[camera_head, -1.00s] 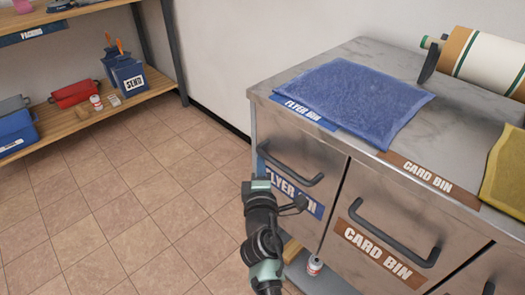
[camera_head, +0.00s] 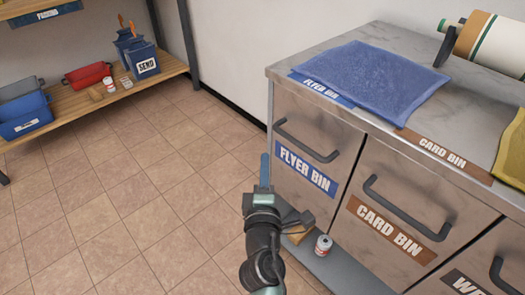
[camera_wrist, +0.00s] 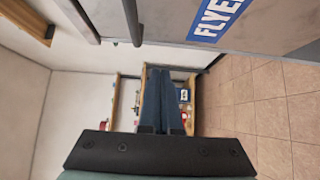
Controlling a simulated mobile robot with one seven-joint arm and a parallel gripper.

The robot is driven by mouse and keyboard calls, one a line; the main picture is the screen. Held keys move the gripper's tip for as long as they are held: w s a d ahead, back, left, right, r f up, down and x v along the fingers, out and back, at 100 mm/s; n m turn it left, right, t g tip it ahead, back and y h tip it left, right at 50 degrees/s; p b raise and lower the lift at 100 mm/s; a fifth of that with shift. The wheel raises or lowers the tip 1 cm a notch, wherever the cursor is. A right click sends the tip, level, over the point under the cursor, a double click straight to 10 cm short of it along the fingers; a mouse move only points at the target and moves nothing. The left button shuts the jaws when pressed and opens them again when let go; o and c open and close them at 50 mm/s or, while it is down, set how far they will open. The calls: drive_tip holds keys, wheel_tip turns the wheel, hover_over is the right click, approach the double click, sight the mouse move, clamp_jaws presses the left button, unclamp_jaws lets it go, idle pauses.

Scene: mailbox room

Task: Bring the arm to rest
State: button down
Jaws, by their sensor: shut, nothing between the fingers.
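My gripper (camera_head: 265,160) is in front of the left side of the metal cabinet in the head view, its blue fingers pointing up and away. The wrist view shows its two blue fingers (camera_wrist: 158,75) together, with nothing between them. My dark arm runs down to the bottom edge of the head view. The gripper is to the left of the flyer bin drawer (camera_head: 308,168) and appears apart from its handle (camera_head: 305,140). The drawer looks closed.
The card bin drawer (camera_head: 385,228) is to the right, also with a protruding handle. A blue cloth-like pad (camera_head: 375,75) lies on the cabinet top. A small can (camera_head: 323,246) stands on the cabinet's low shelf. Shelving with boxes (camera_head: 145,58) is at back left. Tiled floor (camera_head: 110,190) is clear.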

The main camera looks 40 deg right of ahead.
drive_tip(key=v, duration=0.3)
drive_tip(key=shift+s+a, duration=0.1)
drive_tip(key=shift+a, duration=0.1)
drive_tip(key=shift+r, duration=0.1)
drive_tip(key=w+a+r+m+t, duration=0.2)
drive_tip(key=a+r+m, duration=0.15)
drive_tip(key=r, duration=0.55)
drive_tip(key=w+a+r+m+t+y, duration=0.15)
drive_tip(key=a+r, duration=0.25)
drive_tip(key=r, duration=0.5)
drive_tip(key=w+a+r+m+t, duration=0.2)
drive_tip(key=a+r+m+t, duration=0.1)
drive_tip(key=r, duration=0.7)
drive_tip(key=s+a+r+m+t+y+p, duration=0.1)
drive_tip(key=s+a+r+t+y, duration=0.1)
drive_tip(key=s+a+r+y, duration=0.45)
drive_tip(key=s+a+r+t+y, duration=0.1)
drive_tip(key=a+r+t, duration=0.25)
drive_tip(key=r, duration=0.55)
drive_tip(key=s+a+r+m+t+y+p, duration=0.1)
drive_tip(key=s+a+r+t+y, duration=0.2)
drive_tip(key=a+r, duration=0.4)
wheel_tip(320, 180, up, 33)
drive_tip(key=d+g+p, duration=0.1)
drive_tip(key=p, duration=3.1)
drive_tip(key=shift+s, duration=0.2)
drive_tip(key=shift+d+f, duration=0.1)
